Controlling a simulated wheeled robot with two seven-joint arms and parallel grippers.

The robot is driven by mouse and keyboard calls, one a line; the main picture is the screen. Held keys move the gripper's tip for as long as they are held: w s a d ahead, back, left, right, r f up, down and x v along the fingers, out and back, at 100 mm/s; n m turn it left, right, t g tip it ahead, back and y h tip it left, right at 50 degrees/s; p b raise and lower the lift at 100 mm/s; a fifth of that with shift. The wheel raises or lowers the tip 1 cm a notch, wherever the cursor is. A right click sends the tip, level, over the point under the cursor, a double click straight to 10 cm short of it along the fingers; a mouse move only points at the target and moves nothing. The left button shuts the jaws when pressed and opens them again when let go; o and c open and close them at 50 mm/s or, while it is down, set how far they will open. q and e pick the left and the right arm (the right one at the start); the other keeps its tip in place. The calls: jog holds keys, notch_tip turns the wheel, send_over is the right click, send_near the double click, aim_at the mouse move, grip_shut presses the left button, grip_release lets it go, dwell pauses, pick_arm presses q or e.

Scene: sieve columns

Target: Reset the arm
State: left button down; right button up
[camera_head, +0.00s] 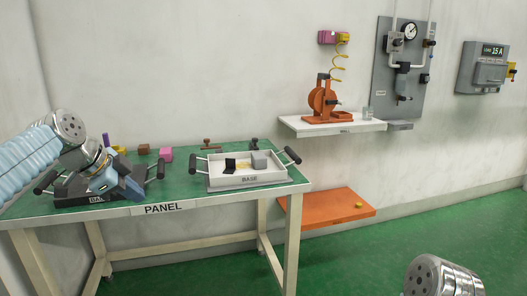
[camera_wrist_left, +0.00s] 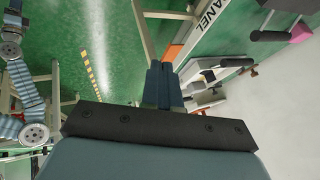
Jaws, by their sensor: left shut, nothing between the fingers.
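My left arm comes in from the left over the green table (camera_head: 215,205). My left gripper (camera_head: 128,188) is above the table's left part, in front of the dark tray (camera_head: 72,200), and hides part of it. In the left wrist view my left gripper (camera_wrist_left: 164,82) has its two blue-grey fingers together, with nothing between them. Of my right arm, a grey rounded link (camera_head: 440,276) shows at the bottom right in the head view. My right gripper is not in view.
A white tray (camera_head: 222,184) with handles holds a black piece and a grey block (camera_head: 261,160). A pink block (camera_head: 166,154) and a brown block (camera_head: 143,149) stand behind the dark tray. A shelf (camera_head: 345,128) bears an orange device (camera_head: 322,100). Green floor at right is clear.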

pick_arm(q)
jog(key=w+d+f+n+g, duration=0.1)
jog(key=w+d+f+n, duration=0.15)
jog(key=f, duration=0.65)
jog(key=w+d+f+n, duration=0.1)
jog(key=w+d+f, duration=0.15)
jog(key=f, duration=0.75)
jog(key=s+d+f+n+g, duration=0.1)
jog(key=s+d+f+n, duration=0.15)
jog(key=f, duration=0.65)
jog(key=s+d+f+n+g, duration=0.1)
jog(key=s+d+f+n, duration=0.15)
jog(key=f, duration=0.65)
jog(key=s+d+f+n+g, duration=0.1)
jog(key=s+d+f+n, duration=0.2)
jog(key=s+f, duration=0.6)
jog(key=s+d+f+n+g, duration=0.1)
jog(key=s+d+f+n, duration=0.3)
jog(key=s+f, duration=0.5)
jog(key=s+d, duration=0.1)
jog(key=s, duration=0.6)
jog(key=shift+d+f, duration=0.25)
jog(key=shift+f, duration=0.1)
jog(key=c, duration=1.8)
grip_release()
